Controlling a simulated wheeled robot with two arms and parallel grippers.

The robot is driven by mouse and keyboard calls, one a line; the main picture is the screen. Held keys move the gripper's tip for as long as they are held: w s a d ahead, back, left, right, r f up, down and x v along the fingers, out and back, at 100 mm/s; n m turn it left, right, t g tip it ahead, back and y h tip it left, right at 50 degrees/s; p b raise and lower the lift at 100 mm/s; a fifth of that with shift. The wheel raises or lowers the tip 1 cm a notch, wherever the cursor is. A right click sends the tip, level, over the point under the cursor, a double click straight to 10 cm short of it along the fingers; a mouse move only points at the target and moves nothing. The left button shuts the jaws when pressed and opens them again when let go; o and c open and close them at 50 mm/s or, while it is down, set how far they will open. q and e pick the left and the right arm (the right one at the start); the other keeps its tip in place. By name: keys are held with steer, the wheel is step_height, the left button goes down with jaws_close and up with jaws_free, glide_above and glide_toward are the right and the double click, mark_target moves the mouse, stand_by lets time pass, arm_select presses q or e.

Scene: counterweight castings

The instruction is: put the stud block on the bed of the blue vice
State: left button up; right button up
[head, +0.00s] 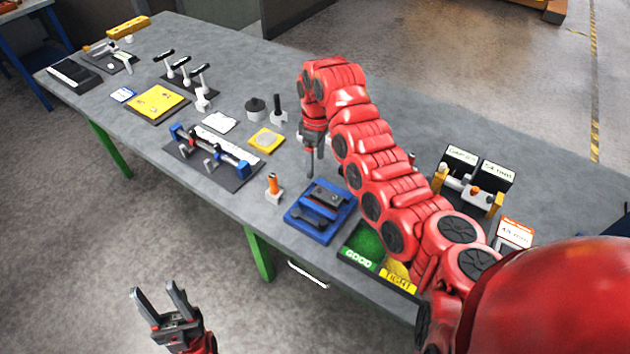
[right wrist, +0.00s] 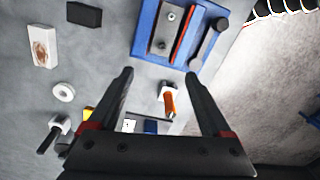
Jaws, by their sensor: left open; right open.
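A small pale block with an upright orange stud (head: 273,187) stands near the table's front edge and looks like the stud block. The right wrist view shows it (right wrist: 168,98) between and below the fingers, untouched. My right gripper (head: 313,160) is open and empty above the table, fingers down. My left gripper (head: 156,290) is open and empty over the floor, off the table.
A black-topped stud piece (head: 278,112) and a yellow plate (head: 266,140) stand behind. Bare table surrounds the orange-stud block.

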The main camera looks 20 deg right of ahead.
steer(key=shift+r, duration=1.35)
